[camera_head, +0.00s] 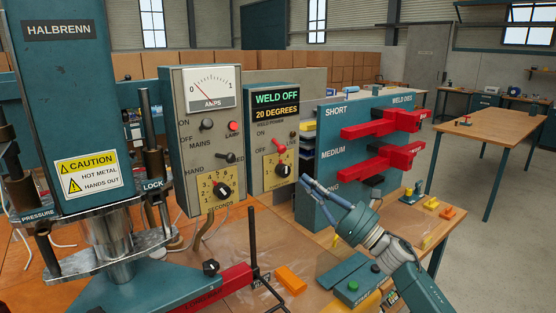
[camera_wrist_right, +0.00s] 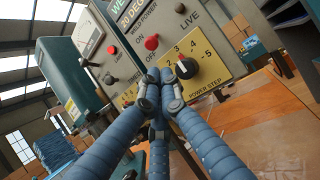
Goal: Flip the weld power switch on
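The weld power switch (camera_head: 278,146) is a small red-ended lever on the grey weld panel (camera_head: 256,98), beside ON and OFF labels; its exact tilt is hard to tell. The panel display (camera_head: 275,104) reads WELD OFF and 20 DEGREES. The switch also shows in the right wrist view (camera_wrist_right: 152,43), beyond the fingertips. My right gripper (camera_head: 304,182) is right of and below the switch, apart from it. In the wrist view its fingers (camera_wrist_right: 163,88) converge with tips close together and nothing between them, near the yellow power step dial (camera_wrist_right: 187,68). My left gripper is not in view.
Left of the panel stands the mains box (camera_head: 207,140) with an amps meter, lit red lamp and seconds dial. A teal rack (camera_head: 340,150) with red tools stands close to the right. The teal press (camera_head: 70,130) is at far left. Orange blocks lie on the wooden bench.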

